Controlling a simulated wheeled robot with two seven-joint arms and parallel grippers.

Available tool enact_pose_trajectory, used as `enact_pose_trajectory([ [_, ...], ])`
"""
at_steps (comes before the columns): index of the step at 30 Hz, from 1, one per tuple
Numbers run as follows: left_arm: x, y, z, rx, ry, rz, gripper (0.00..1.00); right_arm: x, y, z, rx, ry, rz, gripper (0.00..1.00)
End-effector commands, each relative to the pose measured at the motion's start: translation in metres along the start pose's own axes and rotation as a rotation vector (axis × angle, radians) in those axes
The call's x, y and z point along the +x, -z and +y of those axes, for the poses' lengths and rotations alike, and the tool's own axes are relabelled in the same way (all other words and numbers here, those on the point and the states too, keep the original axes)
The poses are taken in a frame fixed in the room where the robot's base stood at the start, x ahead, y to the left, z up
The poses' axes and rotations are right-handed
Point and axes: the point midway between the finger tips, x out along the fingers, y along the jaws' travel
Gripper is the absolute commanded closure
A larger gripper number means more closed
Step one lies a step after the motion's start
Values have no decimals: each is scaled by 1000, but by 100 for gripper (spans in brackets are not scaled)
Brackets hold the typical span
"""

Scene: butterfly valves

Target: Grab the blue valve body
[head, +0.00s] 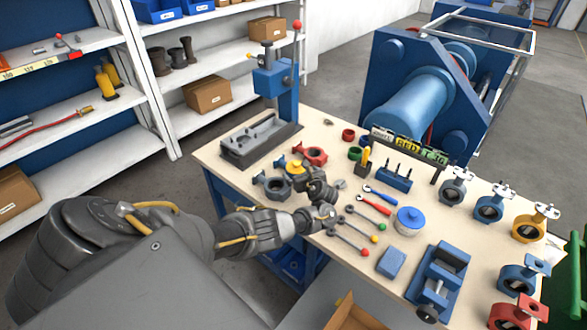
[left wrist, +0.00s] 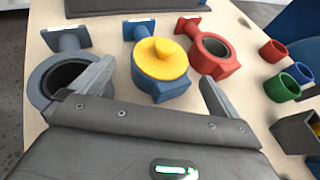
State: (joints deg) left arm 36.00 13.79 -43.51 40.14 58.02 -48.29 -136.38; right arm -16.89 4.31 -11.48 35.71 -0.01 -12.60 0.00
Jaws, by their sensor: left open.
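A blue valve body (left wrist: 158,88) with a yellow round cap (left wrist: 160,58) on it lies ahead of my left gripper (left wrist: 155,95), in line with the gap between the fingers. My left gripper is open and empty. Its left finger covers part of a grey valve body (left wrist: 62,78); a red valve body (left wrist: 213,53) is beyond its right finger. In the head view the yellow cap (head: 295,167) shows between the grey body (head: 277,187) and red body (head: 315,155), with my left gripper (head: 310,178) beside them. The blue body is mostly hidden there. My right gripper is not in view.
A blue press (head: 275,80) stands at the table's back left. Several assembled valves (head: 490,208) stand along the right edge.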

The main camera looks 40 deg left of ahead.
Motion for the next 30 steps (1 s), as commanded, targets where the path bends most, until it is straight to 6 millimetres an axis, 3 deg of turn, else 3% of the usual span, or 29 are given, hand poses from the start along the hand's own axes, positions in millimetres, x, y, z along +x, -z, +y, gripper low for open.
enact_pose_trajectory([
  [6, 30, 2, -1, 0, -1, -1, 0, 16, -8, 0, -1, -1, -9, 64],
  [15, 33, 2, 0, 1, -1, 3, 0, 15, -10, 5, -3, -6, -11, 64],
  [27, 33, 4, 0, 4, 0, 5, 53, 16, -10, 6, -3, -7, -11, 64],
  [30, 32, 2, -2, 3, 3, 3, 63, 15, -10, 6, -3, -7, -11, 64],
])
